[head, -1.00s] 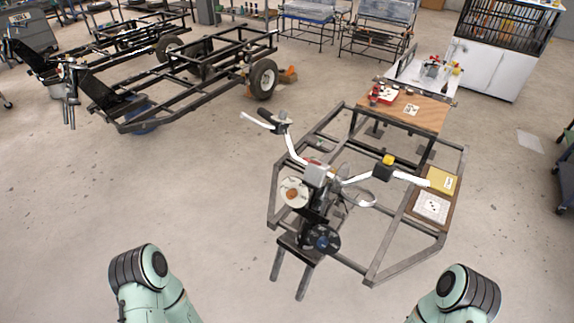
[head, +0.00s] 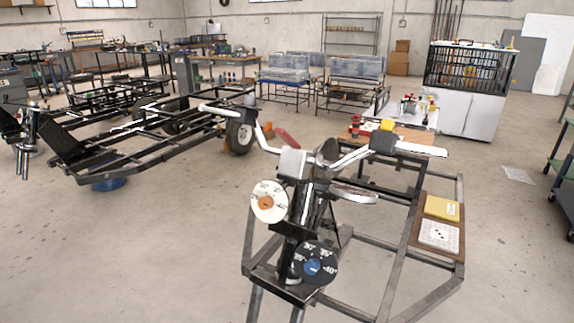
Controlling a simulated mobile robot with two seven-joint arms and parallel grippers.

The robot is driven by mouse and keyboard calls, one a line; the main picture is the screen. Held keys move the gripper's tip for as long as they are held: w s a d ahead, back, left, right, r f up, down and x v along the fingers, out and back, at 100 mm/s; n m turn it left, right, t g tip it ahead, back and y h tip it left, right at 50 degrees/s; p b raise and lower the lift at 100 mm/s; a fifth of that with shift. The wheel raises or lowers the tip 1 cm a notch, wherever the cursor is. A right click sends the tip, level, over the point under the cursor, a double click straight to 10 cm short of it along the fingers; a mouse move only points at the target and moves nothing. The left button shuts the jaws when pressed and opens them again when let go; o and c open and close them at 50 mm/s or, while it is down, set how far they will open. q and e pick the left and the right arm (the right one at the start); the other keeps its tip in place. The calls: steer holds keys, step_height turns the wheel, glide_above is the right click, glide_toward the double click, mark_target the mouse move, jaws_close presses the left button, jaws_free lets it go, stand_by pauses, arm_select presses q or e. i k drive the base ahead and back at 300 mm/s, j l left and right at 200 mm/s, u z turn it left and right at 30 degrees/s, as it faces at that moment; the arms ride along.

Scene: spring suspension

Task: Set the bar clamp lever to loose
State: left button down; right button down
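A pale grey block (head: 292,163) sits at the middle of the bar. A silver, rounded lever-like part (head: 354,194) sticks out to the right just below it; I cannot tell for sure that this is the bar clamp lever, or its setting. A white dial with an orange centre (head: 268,202) and a black numbered dial with a blue centre (head: 316,265) are on the post. Neither of my grippers is in view.
The metal frame (head: 437,292) spreads out behind and right of the post. It carries a board with a yellow pad (head: 442,208) and a white card (head: 438,236). A wheeled black chassis (head: 130,148) stands at left. The floor at front left is clear.

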mark_target(282, 134)
steer(key=i+j, duration=0.1)
steer(key=j, duration=0.65)
steer(key=i+j, duration=0.15)
steer(key=j, duration=0.65)
steer(key=i+l+u, duration=0.05)
